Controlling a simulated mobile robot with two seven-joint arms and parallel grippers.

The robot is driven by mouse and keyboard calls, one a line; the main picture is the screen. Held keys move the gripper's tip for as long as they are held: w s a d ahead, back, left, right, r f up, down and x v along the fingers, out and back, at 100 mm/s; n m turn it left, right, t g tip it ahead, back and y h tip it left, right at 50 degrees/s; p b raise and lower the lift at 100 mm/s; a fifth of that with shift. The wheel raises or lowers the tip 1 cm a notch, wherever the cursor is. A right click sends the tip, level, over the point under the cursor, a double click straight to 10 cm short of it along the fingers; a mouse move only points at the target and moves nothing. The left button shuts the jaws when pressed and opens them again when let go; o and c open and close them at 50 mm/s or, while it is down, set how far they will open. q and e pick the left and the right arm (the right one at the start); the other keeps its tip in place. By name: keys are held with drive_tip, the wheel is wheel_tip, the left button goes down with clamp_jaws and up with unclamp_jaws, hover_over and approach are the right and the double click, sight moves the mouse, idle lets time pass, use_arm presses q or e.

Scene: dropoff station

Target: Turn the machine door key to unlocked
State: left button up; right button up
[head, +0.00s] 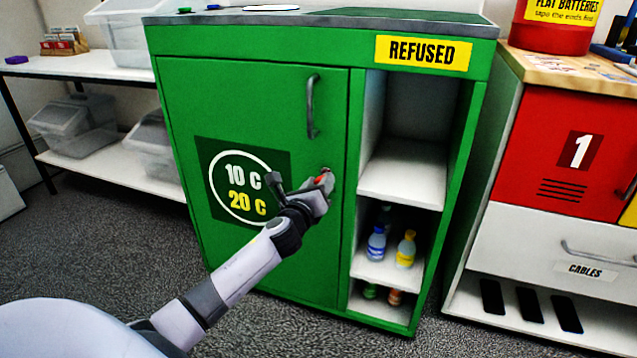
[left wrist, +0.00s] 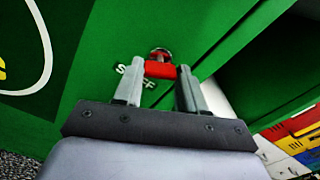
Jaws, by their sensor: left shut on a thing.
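The green machine (head: 180,90) stands in front of me, and its door (head: 250,100) looks shut. The door has a grey upright handle (head: 312,105) and a dark panel reading 10 C and 20 C. My left gripper (head: 324,181) is at the door's right side, below the handle, shut on the red key (head: 319,180). In the left wrist view the red key (left wrist: 160,70) lies crosswise between the fingertips of my left gripper (left wrist: 160,76), in front of a round metal lock (left wrist: 159,54). White letters beside the lock are partly hidden by the fingers. My right gripper is not in view.
Right of the door, open shelves under a yellow REFUSED sign (head: 423,52) hold several bottles. A red and white drawer cabinet (head: 552,150) stands farther right. A white shelf (head: 75,66) with clear bins is at the left. Grey carpet (head: 90,240) lies open at the left.

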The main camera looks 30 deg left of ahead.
use_arm(q)
drive_tip(key=shift+n+p, duration=0.7)
drive_tip(key=shift+n, duration=5.6)
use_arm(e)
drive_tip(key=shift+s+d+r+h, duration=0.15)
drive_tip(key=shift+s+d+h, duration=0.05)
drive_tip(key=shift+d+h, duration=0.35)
use_arm(q)
drive_tip(key=o, duration=1.1)
drive_tip(key=shift+c, duration=0.2)
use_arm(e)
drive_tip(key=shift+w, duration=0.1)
use_arm(q)
drive_tip(key=shift+s, duration=0.15)
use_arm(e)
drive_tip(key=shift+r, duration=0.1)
